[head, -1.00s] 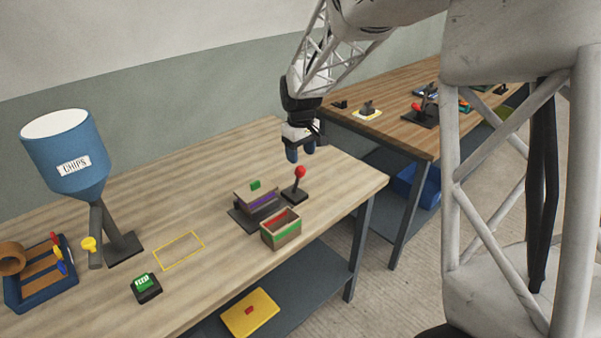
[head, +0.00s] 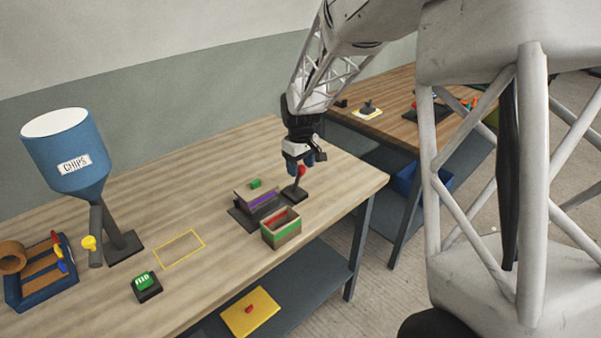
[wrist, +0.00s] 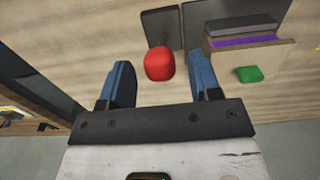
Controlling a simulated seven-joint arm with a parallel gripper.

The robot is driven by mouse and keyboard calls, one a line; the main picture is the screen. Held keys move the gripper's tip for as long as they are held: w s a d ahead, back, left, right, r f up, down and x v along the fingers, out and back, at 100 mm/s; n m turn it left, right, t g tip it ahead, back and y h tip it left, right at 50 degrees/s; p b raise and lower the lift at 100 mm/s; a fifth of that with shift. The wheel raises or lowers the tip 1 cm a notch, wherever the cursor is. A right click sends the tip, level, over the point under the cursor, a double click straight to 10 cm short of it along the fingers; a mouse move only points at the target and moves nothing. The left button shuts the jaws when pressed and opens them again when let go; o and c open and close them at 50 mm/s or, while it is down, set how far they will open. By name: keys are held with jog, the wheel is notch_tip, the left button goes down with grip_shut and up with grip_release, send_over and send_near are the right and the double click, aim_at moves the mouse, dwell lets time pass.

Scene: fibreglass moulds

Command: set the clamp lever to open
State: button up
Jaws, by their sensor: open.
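The clamp lever has a red knob (head: 301,170) on a dark stick that rises from a dark base plate (head: 294,194) on the near table. In the wrist view the red knob (wrist: 159,64) lies between and just beyond the fingertips. My gripper (head: 308,165) is open, directly at the knob, its blue fingers partly covering it in the head view. In the wrist view the two fingers of my gripper (wrist: 162,80) stand apart on either side of the knob. I cannot tell whether either finger touches it.
Left of the lever is a mould fixture (head: 245,215) with a purple strip and a green block (head: 256,184). A small open box (head: 281,238) with red and green bands stands in front. A blue hopper (head: 66,160) stands far left. The table's right edge is close.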

aim_at(297, 179)
jog(key=shift+f, duration=1.4)
grip_shut()
